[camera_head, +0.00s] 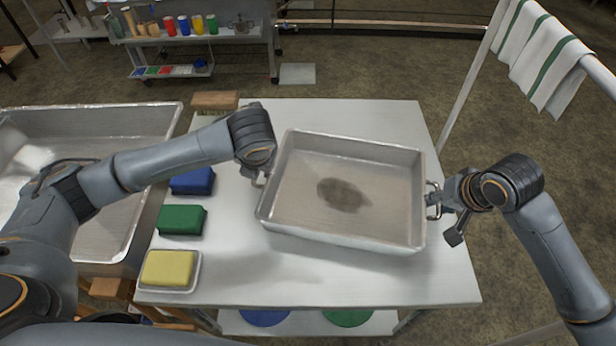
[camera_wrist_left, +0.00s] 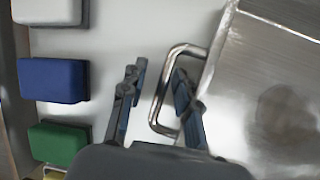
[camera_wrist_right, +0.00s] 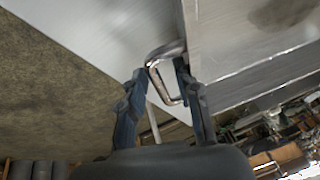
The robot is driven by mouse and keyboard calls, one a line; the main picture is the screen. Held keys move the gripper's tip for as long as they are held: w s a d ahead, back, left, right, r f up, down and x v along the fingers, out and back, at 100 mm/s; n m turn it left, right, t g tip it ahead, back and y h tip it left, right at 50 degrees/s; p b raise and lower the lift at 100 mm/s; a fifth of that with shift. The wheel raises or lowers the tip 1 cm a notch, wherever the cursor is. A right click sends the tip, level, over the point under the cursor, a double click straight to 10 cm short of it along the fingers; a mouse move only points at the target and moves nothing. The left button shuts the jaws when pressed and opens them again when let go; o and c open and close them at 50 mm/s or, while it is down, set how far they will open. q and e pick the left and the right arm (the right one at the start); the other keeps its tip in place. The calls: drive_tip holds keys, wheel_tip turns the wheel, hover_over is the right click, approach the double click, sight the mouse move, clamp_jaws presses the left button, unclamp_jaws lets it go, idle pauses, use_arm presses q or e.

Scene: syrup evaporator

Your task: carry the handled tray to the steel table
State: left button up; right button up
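The handled tray (camera_head: 345,195) is a shallow steel pan with a dark round patch on its floor. It rests on a pale-topped table (camera_head: 400,285). My left gripper is mostly hidden behind its own wrist in the head view. In the left wrist view my left gripper (camera_wrist_left: 157,85) is open, its fingers on either side of the tray's left handle (camera_wrist_left: 160,92), one finger inside the loop. My right gripper (camera_head: 440,205) is at the tray's right handle. In the right wrist view it (camera_wrist_right: 160,88) is open, with the right handle (camera_wrist_right: 164,52) between its fingers.
Blue (camera_head: 192,181), green (camera_head: 182,220) and yellow (camera_head: 169,268) blocks lie along the table's left side. A large metal basin (camera_head: 120,215) stands at the left. A cart (camera_head: 200,35) with colourful containers is at the back. A towel rail (camera_head: 468,85) rises at the right.

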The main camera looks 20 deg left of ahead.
use_arm(q)
drive_tip(key=shift+d, duration=0.1)
use_arm(e)
drive_tip(key=shift+r, duration=0.15)
use_arm(q)
drive_tip(key=v, duration=1.2)
use_arm(e)
drive_tip(key=v, duration=1.1)
drive_tip(key=shift+s+r, duration=0.2)
drive_tip(key=shift+r, duration=0.1)
use_arm(q)
drive_tip(key=shift+w, duration=0.1)
